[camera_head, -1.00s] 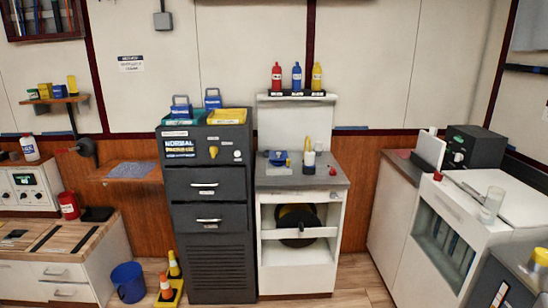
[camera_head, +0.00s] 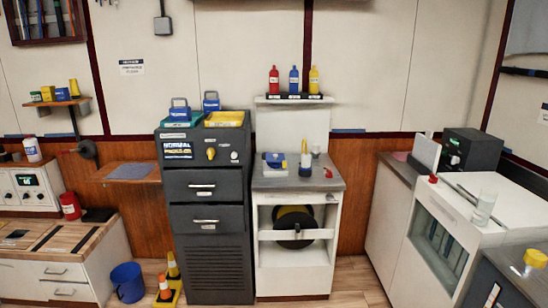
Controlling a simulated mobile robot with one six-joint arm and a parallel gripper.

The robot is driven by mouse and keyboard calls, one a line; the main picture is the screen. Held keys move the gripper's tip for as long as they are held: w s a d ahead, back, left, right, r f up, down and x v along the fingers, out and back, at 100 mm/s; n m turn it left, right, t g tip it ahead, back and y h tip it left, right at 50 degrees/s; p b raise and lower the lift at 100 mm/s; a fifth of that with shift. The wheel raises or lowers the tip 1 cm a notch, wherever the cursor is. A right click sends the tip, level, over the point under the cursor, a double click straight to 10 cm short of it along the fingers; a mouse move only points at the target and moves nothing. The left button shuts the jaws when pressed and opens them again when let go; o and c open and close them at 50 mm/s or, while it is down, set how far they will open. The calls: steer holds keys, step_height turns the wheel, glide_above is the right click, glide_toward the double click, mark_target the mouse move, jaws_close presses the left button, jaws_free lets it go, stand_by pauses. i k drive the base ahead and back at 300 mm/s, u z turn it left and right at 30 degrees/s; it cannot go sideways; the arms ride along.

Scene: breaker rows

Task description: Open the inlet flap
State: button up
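I cannot tell for sure which part is the inlet flap. The white cabinet (camera_head: 262,275) in the middle has an open front with a round black and yellow part (camera_head: 294,240) inside. A white bar (camera_head: 297,234) crosses in front of that part. To its left is a tall dark cabinet (camera_head: 207,240) with a "NORMAL" sign (camera_head: 177,150), a yellow knob (camera_head: 211,154), two shut drawers with handles (camera_head: 202,186), and a slatted lower panel. My gripper is not in view.
A wooden-topped bench (camera_head: 60,238) is at left. A white glass-fronted unit (camera_head: 440,242) is at right. Some floor (camera_head: 350,278) in front is clear.

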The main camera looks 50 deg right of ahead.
mark_target(271, 158)
steer(key=z, duration=0.05)
steer(key=i, duration=0.95)
steer(key=u, duration=0.05)
